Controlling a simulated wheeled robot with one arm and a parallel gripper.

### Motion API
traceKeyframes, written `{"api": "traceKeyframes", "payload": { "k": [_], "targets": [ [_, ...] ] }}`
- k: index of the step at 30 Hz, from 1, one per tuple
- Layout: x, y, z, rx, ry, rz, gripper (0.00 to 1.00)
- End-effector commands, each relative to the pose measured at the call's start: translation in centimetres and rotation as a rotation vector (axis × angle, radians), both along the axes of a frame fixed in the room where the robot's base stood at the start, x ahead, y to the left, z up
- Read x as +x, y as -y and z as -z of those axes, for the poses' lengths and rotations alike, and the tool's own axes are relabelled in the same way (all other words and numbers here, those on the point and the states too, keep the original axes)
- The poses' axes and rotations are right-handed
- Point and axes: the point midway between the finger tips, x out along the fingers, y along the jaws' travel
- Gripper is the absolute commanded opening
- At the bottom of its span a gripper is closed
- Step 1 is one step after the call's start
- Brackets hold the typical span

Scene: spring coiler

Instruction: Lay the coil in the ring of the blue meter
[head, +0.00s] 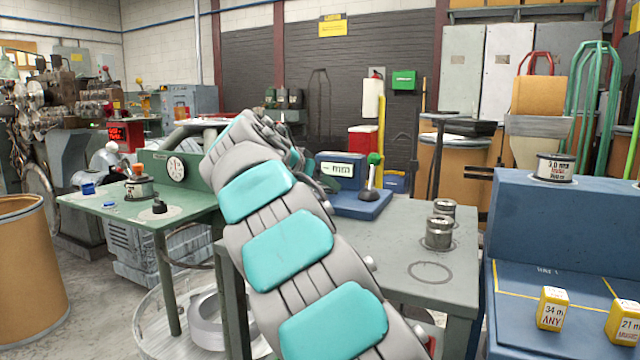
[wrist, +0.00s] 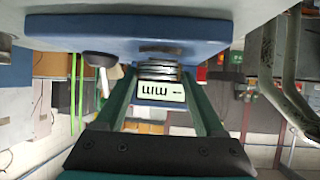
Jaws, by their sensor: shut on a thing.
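The blue meter (head: 343,170) stands on the grey table, with a display reading "mm", a blue base (head: 368,206) and a green-knobbed lever. In the upside-down wrist view, its base (wrist: 150,37) fills the top and its display (wrist: 160,91) shows between my fingers. My gripper (wrist: 159,72) is shut on a grey metal coil (wrist: 158,67), close to the base and in front of the display. I cannot tell whether the coil touches the base. The meter's ring is not visible. In the head view my arm hides my gripper and the held coil.
Two other metal coils (head: 439,233) stand on the grey table (head: 395,250), near an empty drawn circle (head: 430,272). A blue stand (head: 570,215) at right bears a labelled spool (head: 556,168) and yellow blocks (head: 552,309). A green table (head: 120,212) is at left.

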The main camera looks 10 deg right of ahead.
Motion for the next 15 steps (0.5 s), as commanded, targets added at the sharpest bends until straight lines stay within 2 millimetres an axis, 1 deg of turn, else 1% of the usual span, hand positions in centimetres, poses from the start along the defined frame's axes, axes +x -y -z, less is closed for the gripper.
{"api": "traceKeyframes", "payload": {
  "k": [15],
  "targets": [
    [0.0,0.0,1.2,-0.001,0.001,0.000,0.03]
  ]
}}
